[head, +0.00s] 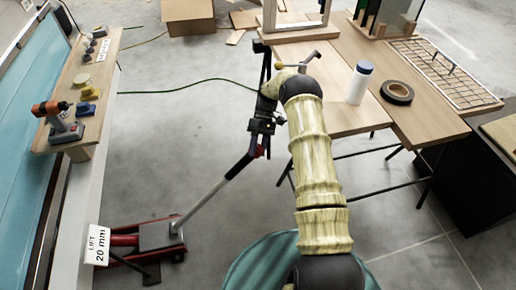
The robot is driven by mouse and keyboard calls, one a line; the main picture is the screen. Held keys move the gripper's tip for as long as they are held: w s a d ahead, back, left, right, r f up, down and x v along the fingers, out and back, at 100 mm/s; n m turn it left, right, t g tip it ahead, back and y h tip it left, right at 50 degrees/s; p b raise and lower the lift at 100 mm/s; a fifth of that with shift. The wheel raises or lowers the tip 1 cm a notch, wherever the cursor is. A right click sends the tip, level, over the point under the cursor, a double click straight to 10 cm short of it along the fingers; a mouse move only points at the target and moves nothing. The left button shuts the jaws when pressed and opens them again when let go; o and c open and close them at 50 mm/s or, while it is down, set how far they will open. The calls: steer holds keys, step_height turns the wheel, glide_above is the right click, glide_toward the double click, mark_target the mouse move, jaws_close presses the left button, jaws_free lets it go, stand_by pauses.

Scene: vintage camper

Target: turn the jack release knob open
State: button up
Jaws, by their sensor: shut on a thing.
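A red floor jack (155,236) sits on the concrete at the lower left, under the edge of the camper. Its grey handle (205,200) slants up and right to a dark grip end. My gripper (260,138) points down at the top end of the handle and is shut there. The release knob is mostly hidden between the dark fingers; only a small reddish part shows there. How far the knob is turned cannot be told. My arm comes up from the bottom and bends over at the top beside the table.
A wooden table (335,112) on thin black legs stands close right of my gripper, with a white bottle (359,83) and black tape roll (397,92). A shelf with a drill (57,117) is at left. A "LIFT 20 mm" sign (98,244) stands by the jack. Open floor lies between.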

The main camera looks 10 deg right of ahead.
steer(key=shift+w+r, duration=0.1)
steer(key=o, duration=1)
steer(key=v, duration=0.7)
steer(key=shift+w+d+b, duration=0.15)
steer(key=shift+d+b, duration=0.05)
steer(key=shift+b, duration=0.15)
steer(key=shift+r, duration=0.1)
